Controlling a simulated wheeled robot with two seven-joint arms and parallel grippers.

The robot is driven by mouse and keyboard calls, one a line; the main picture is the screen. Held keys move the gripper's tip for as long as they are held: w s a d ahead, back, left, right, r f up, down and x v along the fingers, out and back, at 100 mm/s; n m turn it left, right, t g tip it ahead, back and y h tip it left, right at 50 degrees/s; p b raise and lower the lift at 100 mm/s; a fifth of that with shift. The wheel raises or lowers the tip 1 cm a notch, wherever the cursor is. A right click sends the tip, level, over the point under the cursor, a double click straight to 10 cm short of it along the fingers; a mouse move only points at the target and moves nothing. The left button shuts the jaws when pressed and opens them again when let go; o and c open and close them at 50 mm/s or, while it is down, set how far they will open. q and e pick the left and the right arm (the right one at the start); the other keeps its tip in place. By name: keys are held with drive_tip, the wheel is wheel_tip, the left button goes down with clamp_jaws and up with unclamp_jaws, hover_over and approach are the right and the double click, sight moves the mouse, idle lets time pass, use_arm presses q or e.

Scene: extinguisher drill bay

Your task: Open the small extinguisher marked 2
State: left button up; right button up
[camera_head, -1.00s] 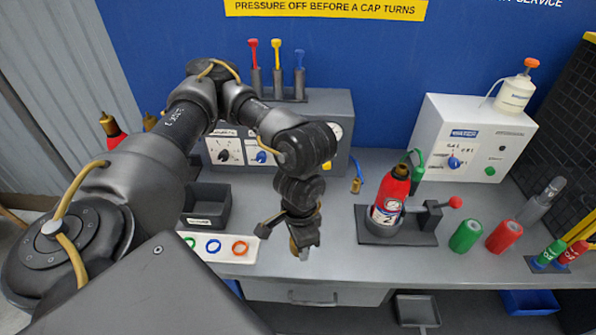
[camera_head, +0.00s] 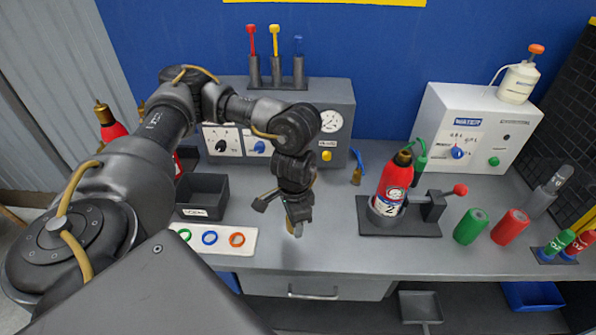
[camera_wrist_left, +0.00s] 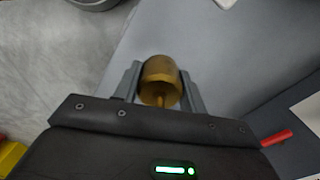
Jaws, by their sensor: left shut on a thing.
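The small red extinguisher (camera_head: 394,182) with a "2" on its label stands tilted slightly in a dark clamp (camera_head: 425,226) with a red-knobbed handle (camera_head: 460,190). Its neck shows a dark top with no brass fitting on it. My left gripper (camera_head: 298,226) hangs over the bench front to the left of the extinguisher, apart from it. It is shut on a brass-coloured cap (camera_wrist_left: 160,80), which sits between the two fingers in the left wrist view. In the head view the cap is mostly hidden by the gripper. My right gripper is not in view.
A dark open bin (camera_head: 203,197) and a white tray (camera_head: 214,249) with coloured rings are left of my gripper. A white water unit (camera_head: 473,135) stands behind. The bench between tray and clamp is clear.

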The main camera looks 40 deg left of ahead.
use_arm(q)
drive_tip(key=w+f, duration=0.1)
drive_tip(key=f, duration=0.1)
drive_tip(key=w+a+f, duration=0.1)
drive_tip(key=f, duration=0.1)
drive_tip(key=w+a+f+b, duration=0.1)
drive_tip(key=w+f, duration=0.1)
drive_tip(key=shift+a, duration=0.25)
drive_tip(key=shift+w+a+f, duration=0.1)
drive_tip(key=shift+w+f, duration=0.1)
drive_tip(key=shift+f, duration=1.35)
drive_tip(key=shift+f, duration=0.15)
drive_tip(key=o, duration=1.1)
wheel_tip(320, 180, up, 12)
drive_tip(key=shift+r+p, duration=0.15)
drive_tip(key=shift+p, duration=0.3)
